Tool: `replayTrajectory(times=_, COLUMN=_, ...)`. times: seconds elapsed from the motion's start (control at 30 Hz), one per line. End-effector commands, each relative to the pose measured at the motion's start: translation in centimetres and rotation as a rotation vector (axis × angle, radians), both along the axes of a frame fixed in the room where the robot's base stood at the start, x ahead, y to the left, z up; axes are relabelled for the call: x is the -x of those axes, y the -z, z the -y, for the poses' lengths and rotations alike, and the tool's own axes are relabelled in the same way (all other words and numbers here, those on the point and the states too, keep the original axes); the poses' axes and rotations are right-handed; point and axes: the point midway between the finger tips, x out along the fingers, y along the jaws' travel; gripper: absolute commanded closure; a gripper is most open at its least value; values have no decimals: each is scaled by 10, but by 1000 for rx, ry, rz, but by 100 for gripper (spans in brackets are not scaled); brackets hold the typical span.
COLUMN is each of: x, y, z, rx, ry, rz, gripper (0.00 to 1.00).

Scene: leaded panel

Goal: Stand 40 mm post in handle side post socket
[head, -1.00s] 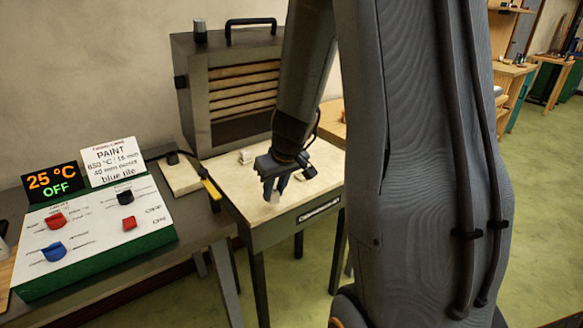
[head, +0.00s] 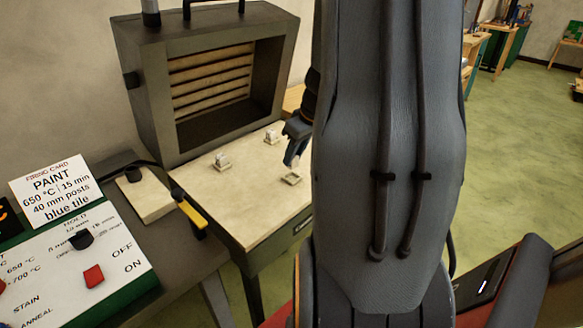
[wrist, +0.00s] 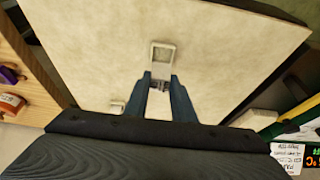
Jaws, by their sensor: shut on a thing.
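My gripper (head: 293,153) hangs over the pale slab in front of the kiln, partly behind my own arm. In the wrist view its two blue-grey fingers (wrist: 160,88) are shut on a small pale post (wrist: 159,86); its length cannot be read. A small square socket (head: 292,179) lies just below the fingertips in the head view. In the wrist view a pale socket with a recess (wrist: 162,52) lies just beyond the fingertips. I cannot tell whether the post touches it. Two other sockets, each with a whitish piece, stand on the slab, at left (head: 222,162) and farther back (head: 271,136).
The open kiln (head: 215,85) stands behind the pale slab (head: 240,205). A yellow-and-black handle (head: 192,214) lies along the slab's left edge. The control panel (head: 100,255) and firing card (head: 56,183) are at left. The slab's middle is clear.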

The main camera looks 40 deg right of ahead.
Motion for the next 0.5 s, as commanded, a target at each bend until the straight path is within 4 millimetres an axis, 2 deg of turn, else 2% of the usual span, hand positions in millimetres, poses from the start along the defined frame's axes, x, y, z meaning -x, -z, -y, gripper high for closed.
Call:
replayTrajectory(times=0.3, x=-1, y=37, z=-2, rx=-1, ry=-2, rz=-1, gripper=100)
replayTrajectory(times=0.5, x=-2, y=44, z=-2, rx=2, ry=-4, rz=0, gripper=100)
